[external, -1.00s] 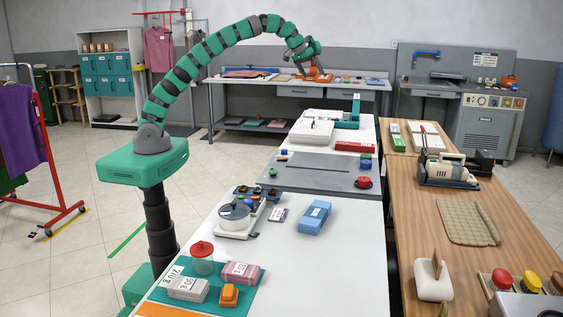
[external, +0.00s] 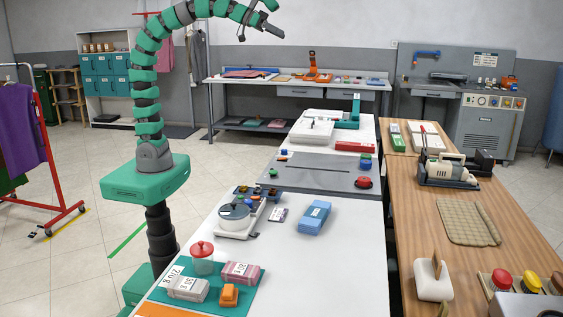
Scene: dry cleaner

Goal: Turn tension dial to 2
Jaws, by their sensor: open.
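My gripper (external: 277,20) is at the top of the external view, raised high in front of the grey back wall. It is open and empty and touches nothing. No tension dial can be made out at this size, and no number 2 can be read. A white and teal machine (external: 349,124), perhaps a sewing machine, stands on the far part of the white table, below and right of my gripper. A cream machine on a dark base (external: 447,168) stands on the wooden table at the right.
A grey panel (external: 315,174) with small coloured parts lies mid-table. The front right of the white table (external: 340,270) is clear.

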